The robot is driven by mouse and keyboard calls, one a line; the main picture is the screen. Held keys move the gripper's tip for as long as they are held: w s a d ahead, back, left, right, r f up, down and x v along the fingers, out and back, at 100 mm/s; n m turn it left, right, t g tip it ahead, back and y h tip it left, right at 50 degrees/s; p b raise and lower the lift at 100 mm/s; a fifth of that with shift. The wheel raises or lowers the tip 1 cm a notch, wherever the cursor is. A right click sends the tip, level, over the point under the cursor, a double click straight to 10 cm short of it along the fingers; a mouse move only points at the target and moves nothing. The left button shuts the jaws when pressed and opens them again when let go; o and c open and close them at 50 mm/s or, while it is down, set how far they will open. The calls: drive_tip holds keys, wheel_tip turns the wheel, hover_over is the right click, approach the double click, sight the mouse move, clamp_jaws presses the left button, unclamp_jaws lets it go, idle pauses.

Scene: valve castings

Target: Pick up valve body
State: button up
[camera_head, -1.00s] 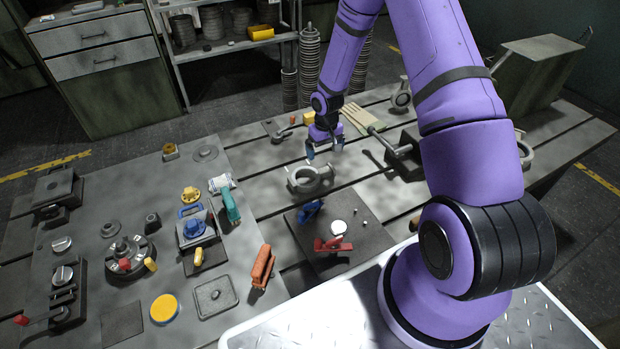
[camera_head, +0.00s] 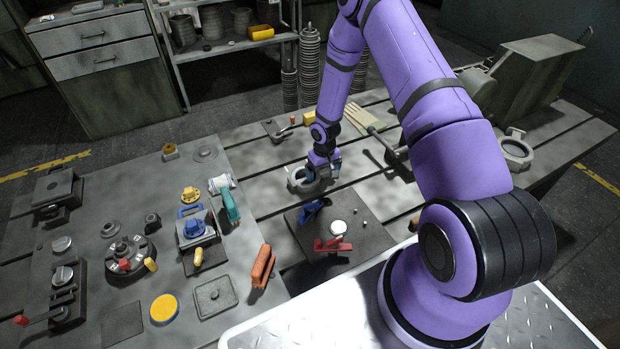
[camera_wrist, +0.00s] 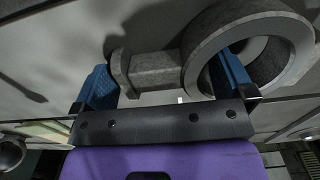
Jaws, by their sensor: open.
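A grey valve body (camera_head: 298,186), a ring with a short flanged neck, lies on the slotted table; my gripper covers part of it in the head view. My gripper (camera_head: 323,171) is down at its right side. In the wrist view the valve body's ring (camera_wrist: 194,64) is at the upper right and its neck (camera_wrist: 152,69) points left. My gripper (camera_wrist: 165,85) is open, with blue fingers on either side of the neck. The right finger reaches into the ring's opening and the left finger is beyond the flange. I cannot tell whether either finger touches.
Another ring-shaped casting (camera_head: 516,150) stands at the table's right. A dark plate (camera_head: 350,215) with a red clamp (camera_head: 333,245) and a blue part (camera_head: 314,211) lies in front. A teal tool (camera_head: 231,206) is to the left. Gloves (camera_head: 362,117) lie behind.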

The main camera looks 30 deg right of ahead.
drive_tip(key=shift+c, duration=0.2)
drive_tip(key=c, duration=1.8)
drive_tip(key=shift+o, duration=0.2)
drive_tip(key=shift+r, duration=0.15)
drive_tip(key=shift+r, duration=4.95)
